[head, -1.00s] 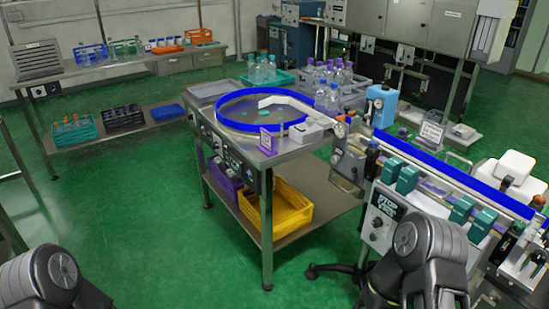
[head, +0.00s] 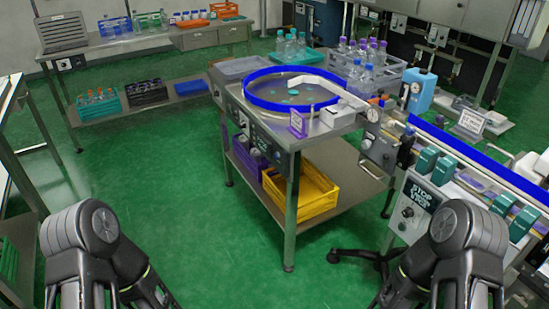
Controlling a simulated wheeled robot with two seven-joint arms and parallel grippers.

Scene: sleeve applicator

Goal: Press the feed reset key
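The round feed table (head: 292,91) with a blue rim stands at the centre on a steel cart. A dark control strip with several small knobs or keys (head: 256,151) runs along the cart's left front side. Labels there are too small to read, so I cannot tell which one is the feed reset key. A grey panel marked STOP (head: 415,204) with a dark knob faces me at the right. My two arms show at the bottom left and bottom right, well short of the cart. Their gripper fingers are not in view.
A yellow crate (head: 301,196) sits on the cart's lower shelf. A blue-railed conveyor (head: 478,158) with teal blocks extends to the right. A black wheeled base (head: 362,257) stands on the floor beside the cart. Green floor (head: 180,190) is open left of the cart.

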